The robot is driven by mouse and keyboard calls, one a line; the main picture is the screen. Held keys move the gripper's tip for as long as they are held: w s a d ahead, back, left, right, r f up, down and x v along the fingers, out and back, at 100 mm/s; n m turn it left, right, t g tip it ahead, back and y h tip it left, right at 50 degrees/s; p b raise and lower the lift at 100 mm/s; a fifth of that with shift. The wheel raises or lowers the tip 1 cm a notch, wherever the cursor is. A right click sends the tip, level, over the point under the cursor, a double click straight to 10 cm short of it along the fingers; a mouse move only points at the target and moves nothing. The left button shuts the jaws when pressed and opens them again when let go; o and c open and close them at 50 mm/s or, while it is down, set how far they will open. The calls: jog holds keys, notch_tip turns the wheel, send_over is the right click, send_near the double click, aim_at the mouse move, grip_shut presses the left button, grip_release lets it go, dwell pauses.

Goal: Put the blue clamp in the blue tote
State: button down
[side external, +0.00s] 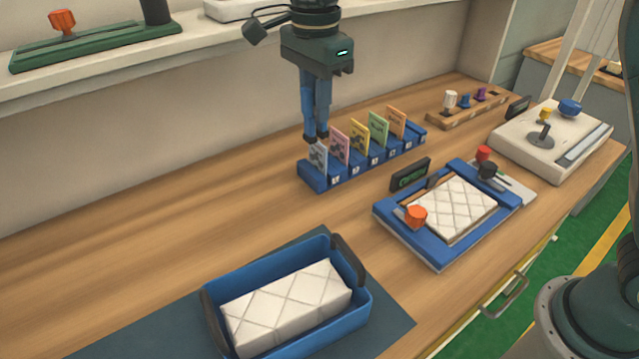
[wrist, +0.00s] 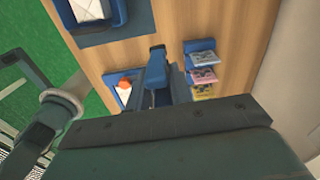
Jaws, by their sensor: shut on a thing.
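My gripper (side external: 315,138) points straight down over the near-left end of the card rack, above the table. Two long blue pieces with dark tips hang below its dark body. In the wrist view a blue piece (wrist: 157,72) with a dark end shows in front of the gripper body; I take this held blue thing to be the blue clamp, though I cannot clearly separate it from my fingers. The blue tote (side external: 362,308) stands on a dark mat at the front, holding a white quilted block (side external: 290,300). The tote also shows in the wrist view (wrist: 118,22).
The blue card rack (side external: 312,180) with several coloured cards lies just below my gripper. A blue frame (side external: 430,258) with a quilted pad and an orange knob (side external: 416,216) stands to the right. A peg holder (side external: 465,115) and a white device (side external: 590,135) stand behind. The table's left is clear.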

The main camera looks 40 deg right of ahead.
jog(key=s+a+r+n, duration=0.3)
jog(key=s+a, duration=0.6)
jog(key=a, duration=0.1)
jog(key=s+a+r+n, duration=0.4)
jog(key=s+a, duration=0.5)
jog(key=a, duration=0.2)
jog(key=shift+w+f, duration=0.1)
jog(key=shift+f, duration=0.05)
notch_tip(320, 180, down, 16)
jog(key=shift+r, duration=0.2)
jog(key=shift+f, duration=0.1)
jog(key=shift+f, duration=2.05)
jog(key=shift+f, duration=0.35)
